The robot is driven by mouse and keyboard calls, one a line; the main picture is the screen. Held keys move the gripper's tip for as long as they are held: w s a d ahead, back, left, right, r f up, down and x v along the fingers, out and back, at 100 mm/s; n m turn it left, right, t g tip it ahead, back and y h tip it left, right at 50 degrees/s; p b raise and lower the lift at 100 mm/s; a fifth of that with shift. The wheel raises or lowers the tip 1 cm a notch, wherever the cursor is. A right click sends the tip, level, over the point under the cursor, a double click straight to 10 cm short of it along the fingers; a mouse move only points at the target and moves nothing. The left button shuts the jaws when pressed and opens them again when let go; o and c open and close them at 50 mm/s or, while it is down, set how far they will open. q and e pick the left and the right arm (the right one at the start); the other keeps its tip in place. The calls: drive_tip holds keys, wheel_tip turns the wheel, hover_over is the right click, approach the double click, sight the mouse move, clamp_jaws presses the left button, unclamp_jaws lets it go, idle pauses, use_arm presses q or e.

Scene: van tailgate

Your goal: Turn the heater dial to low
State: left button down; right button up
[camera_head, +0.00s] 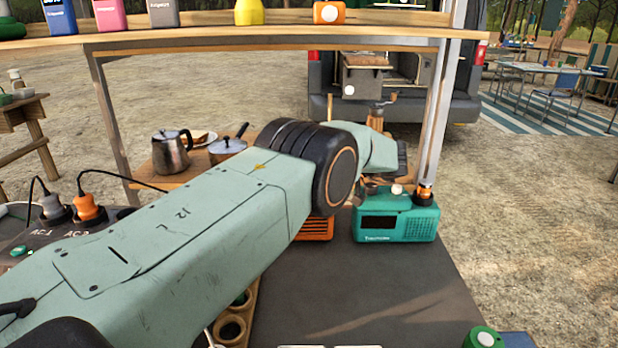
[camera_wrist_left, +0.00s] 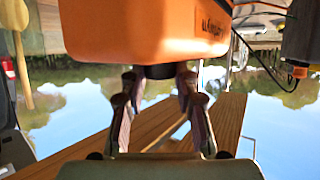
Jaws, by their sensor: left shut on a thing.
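The orange heater (camera_head: 316,229) stands on the dark table top in the head view, mostly hidden behind my left arm. In the left wrist view, where the scene appears upside down, the heater (camera_wrist_left: 150,32) fills the upper middle. Its short dark dial (camera_wrist_left: 160,71) sticks out from the heater's face towards my left gripper (camera_wrist_left: 158,77). The two fingers stand on either side of the dial, with their tips at it, shut on it. The dial's marks and setting cannot be read. My left gripper is hidden in the head view. My right gripper is in neither view.
A teal radio (camera_head: 396,216) stands right of the heater. A kettle (camera_head: 171,155) and a lidded pot (camera_head: 228,148) sit on a wooden board behind. A wooden shelf (camera_head: 250,35) crosses above. The front right table is mostly clear.

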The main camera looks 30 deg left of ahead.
use_arm(q)
drive_tip(key=shift+d, duration=0.1)
idle(0.4)
drive_tip(key=c, duration=1)
unclamp_jaws()
drive_tip(key=shift+s, duration=0.1)
drive_tip(key=v, duration=1.2)
